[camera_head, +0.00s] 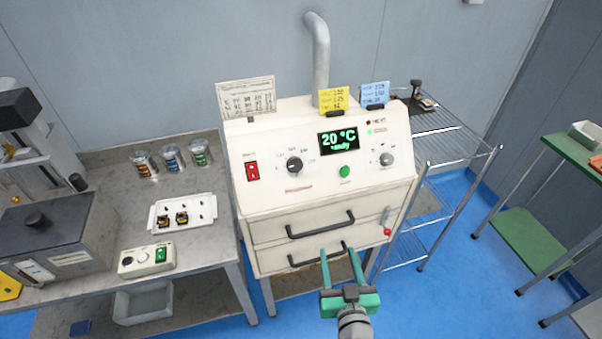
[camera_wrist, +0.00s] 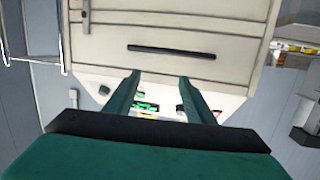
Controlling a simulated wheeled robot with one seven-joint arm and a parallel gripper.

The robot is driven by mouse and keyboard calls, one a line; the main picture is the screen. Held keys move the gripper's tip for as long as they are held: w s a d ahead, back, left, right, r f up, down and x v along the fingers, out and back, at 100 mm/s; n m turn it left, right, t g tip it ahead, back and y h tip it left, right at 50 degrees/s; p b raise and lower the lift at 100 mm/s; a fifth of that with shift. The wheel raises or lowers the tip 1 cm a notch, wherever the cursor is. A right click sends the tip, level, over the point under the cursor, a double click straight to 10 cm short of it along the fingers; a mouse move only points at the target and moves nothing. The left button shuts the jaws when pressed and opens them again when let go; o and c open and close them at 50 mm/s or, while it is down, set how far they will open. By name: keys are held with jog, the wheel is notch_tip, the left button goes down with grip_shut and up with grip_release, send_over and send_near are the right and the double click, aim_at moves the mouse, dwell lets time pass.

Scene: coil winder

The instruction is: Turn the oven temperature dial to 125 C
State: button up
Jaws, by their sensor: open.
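The oven (camera_head: 265,225) is a cream box with a sloped control panel, in the middle of the head view. A black dial (camera_head: 294,165) sits left of the display, and a grey dial (camera_head: 386,159) sits at the right. Their small labels are too blurred to read, so I cannot tell which is the temperature dial. My green gripper (camera_head: 341,268) is open and empty, in front of the lower drawer and below the panel. In the wrist view my gripper's fingers (camera_wrist: 160,95) are apart before the oven front (camera_wrist: 170,25).
The panel also has a red switch (camera_head: 252,170) and a green button (camera_head: 344,171). Two drawer handles (camera_head: 320,225) jut out below it. Yellow (camera_head: 333,99) and blue (camera_head: 374,94) cards stand on top. A workbench (camera_head: 205,250) is at left, a wire rack (camera_head: 450,150) at right.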

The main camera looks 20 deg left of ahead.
aim_at(297, 168)
jog(key=w+a+r+n+g+y, duration=0.1)
jog(key=w+a+r+n+y, duration=0.25)
jog(key=r, duration=0.35)
jog(key=w+a+r+n+g+y, duration=0.1)
jog(key=w+a+r+n+y, duration=0.2)
jog(key=r, duration=0.4)
jog(key=shift+m, duration=0.25)
jog(key=x, duration=1)
jog(key=shift+a+f, duration=0.1)
jog(key=shift+a, duration=0.45)
jog(key=shift+c, duration=0.3)
jog(key=c, duration=1)
jog(key=shift+o, duration=0.2)
jog(key=shift+a, duration=0.15)
jog(key=shift+m+h, duration=0.25)
jog(key=shift+m, duration=0.05)
